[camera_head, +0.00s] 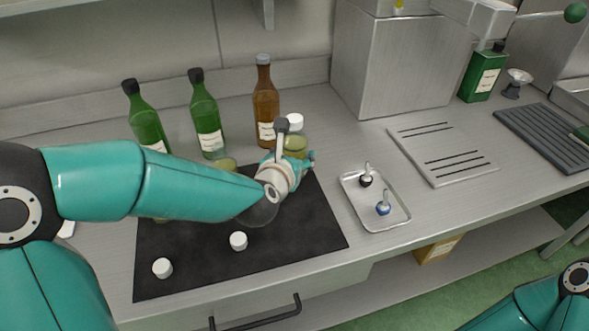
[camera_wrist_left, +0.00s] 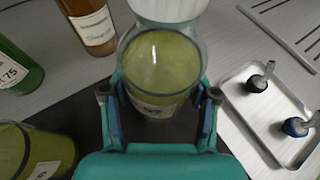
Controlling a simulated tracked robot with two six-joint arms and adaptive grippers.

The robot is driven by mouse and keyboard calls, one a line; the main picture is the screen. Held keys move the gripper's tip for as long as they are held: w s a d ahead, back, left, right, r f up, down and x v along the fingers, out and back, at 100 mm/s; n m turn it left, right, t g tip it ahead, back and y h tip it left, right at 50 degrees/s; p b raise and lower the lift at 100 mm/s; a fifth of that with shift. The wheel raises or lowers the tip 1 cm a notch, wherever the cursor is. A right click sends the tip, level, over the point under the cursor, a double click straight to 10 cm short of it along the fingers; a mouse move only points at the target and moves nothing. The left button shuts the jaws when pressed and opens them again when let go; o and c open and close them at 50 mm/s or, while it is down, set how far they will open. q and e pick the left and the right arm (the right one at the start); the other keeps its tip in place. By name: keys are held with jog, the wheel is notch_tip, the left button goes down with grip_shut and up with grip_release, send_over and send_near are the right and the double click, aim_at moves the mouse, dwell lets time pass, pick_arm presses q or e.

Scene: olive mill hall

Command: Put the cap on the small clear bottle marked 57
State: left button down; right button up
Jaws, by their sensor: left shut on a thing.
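My left gripper (camera_head: 296,165) is shut on a small clear bottle (camera_head: 296,146) of yellow-green oil. In the left wrist view the fingers (camera_wrist_left: 160,98) lie on either side of this bottle (camera_wrist_left: 160,62). A white cap (camera_head: 294,120) shows at its top; I cannot tell how firmly it sits. The number on its label is not readable. Another small oil bottle (camera_head: 226,165) stands to the left, partly behind my arm; it also shows in the wrist view (camera_wrist_left: 38,152). Two loose white caps (camera_head: 238,241) (camera_head: 162,268) lie on the black mat (camera_head: 200,275). My right gripper is out of view.
Green bottles (camera_head: 207,120) and a brown bottle (camera_head: 265,105) stand behind. A metal tray (camera_head: 375,219) with two small stoppers, black and blue, lies right of the mat. A slotted plate (camera_head: 440,152) lies beyond it. A rounded clear object (camera_head: 260,213) shows below my left wrist.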

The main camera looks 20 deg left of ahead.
pick_arm(q)
jog(key=shift+f+b, duration=0.3)
jog(key=shift+f, duration=1.75)
jog(key=shift+c, duration=1.5)
grip_release()
jog(key=shift+f, duration=0.1)
jog(key=b+v, duration=0.1)
jog(key=v, duration=1.1)
jog(key=shift+s+b, duration=0.1)
jog(key=shift+b, duration=0.25)
